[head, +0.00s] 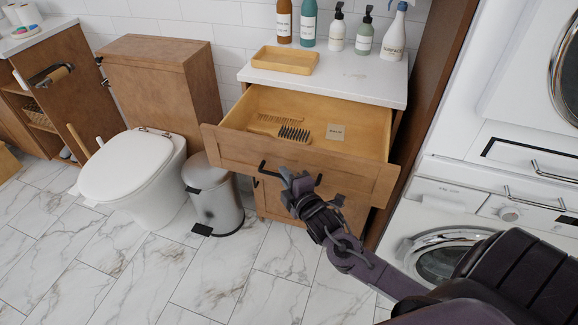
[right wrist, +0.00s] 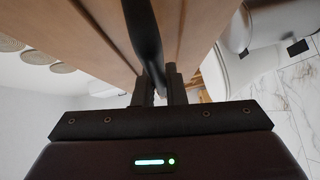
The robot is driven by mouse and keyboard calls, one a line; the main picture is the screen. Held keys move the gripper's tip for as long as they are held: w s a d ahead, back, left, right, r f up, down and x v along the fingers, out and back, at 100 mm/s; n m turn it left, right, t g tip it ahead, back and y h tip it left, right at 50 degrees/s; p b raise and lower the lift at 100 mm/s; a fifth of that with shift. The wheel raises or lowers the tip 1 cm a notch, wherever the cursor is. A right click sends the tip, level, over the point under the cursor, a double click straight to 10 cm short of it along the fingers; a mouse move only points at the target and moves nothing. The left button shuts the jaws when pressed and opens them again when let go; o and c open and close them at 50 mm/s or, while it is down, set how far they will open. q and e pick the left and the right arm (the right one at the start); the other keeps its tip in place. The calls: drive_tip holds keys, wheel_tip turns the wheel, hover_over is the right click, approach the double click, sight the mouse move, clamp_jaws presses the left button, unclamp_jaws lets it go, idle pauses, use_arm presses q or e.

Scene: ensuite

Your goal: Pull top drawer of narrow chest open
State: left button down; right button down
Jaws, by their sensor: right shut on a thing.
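The narrow chest has a white top (head: 345,78) and a wooden body. Its top drawer (head: 225,146) stands pulled well out, and its inside shows a comb (head: 280,118), a brush (head: 292,133) and a small beige packet (head: 336,132). The dark bar handle (head: 268,170) is on the drawer front; it also shows in the right wrist view (right wrist: 143,30). My right gripper (head: 292,182) is at the handle's left part, shut on it; in the right wrist view its fingers (right wrist: 160,85) sit on either side of the bar. My left gripper is not in view.
A wooden tray (head: 285,60) and several bottles (head: 336,30) stand on the chest top. A grey pedal bin (head: 215,195) and a toilet (head: 130,165) stand to the left. A washing machine (head: 440,225) is close on the right. The tiled floor (head: 130,270) in front is clear.

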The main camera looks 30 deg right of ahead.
drive_tip(key=shift+s+a, duration=0.1)
drive_tip(key=c, duration=1.5)
unclamp_jaws()
drive_tip(key=s+r, duration=0.1)
drive_tip(key=s, duration=0.6)
drive_tip(key=shift+s+a, duration=0.25)
drive_tip(key=shift+s, duration=0.1)
drive_tip(key=shift+f, duration=0.1)
